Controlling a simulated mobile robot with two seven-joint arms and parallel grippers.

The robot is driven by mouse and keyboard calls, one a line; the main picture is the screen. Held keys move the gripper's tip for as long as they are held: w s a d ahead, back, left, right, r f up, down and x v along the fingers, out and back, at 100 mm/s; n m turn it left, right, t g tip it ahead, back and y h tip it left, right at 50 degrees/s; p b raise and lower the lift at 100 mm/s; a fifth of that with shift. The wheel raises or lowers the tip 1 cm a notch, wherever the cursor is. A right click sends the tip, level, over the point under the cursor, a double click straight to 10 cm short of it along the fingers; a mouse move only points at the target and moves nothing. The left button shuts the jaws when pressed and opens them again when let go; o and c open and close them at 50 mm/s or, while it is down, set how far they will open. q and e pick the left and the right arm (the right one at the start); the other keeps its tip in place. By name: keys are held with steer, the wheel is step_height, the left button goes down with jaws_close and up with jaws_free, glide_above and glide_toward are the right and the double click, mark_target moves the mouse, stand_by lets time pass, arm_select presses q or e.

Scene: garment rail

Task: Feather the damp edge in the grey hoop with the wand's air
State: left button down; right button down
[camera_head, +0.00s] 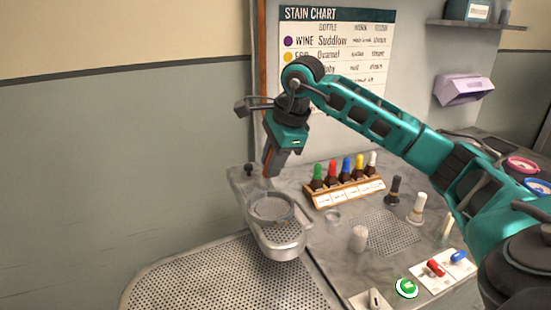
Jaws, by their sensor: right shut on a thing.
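The grey hoop (271,208) lies on the small oval perforated board (283,244) at the front edge of the worktop, with pale cloth inside its ring. A damp edge on the cloth is too small to tell. My right gripper (269,172) points down just above the far side of the hoop, apart from it. It is shut on a slim thing, apparently the wand, mostly hidden by the fingers; only an orange-brown strip shows beside them. My left gripper is not in view.
A wooden rack (344,192) of several colour-capped bottles stands behind right of the hoop. A dark bottle (394,190), a white-capped bottle (417,208) and a pale cup (358,238) stand further right. A green button (406,288) is at the front. A large perforated board (222,280) lies front left.

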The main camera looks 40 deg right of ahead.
steer(key=shift+s+a+b, duration=0.35)
steer(key=shift+s+a, duration=1.05)
steer(key=shift+a, duration=0.3)
steer(key=shift+s+d+b, duration=0.25)
steer(key=shift+s+b, duration=0.25)
steer(key=shift+s, duration=0.25)
steer(key=shift+s+d+b, duration=0.3)
steer(key=shift+s+b, duration=0.25)
steer(key=shift+s, duration=0.2)
steer(key=shift+s+d+b, duration=0.25)
steer(key=shift+s+b, duration=0.25)
steer(key=shift+s, duration=0.25)
steer(key=shift+d, duration=0.15)
steer(key=shift+s+d+b, duration=0.15)
steer(key=shift+d+b, duration=0.2)
steer(key=shift+d, duration=0.2)
steer(key=shift+s+d+b, duration=0.15)
steer(key=shift+d+b, duration=0.2)
steer(key=shift+d, duration=0.2)
steer(key=shift+d, duration=0.1)
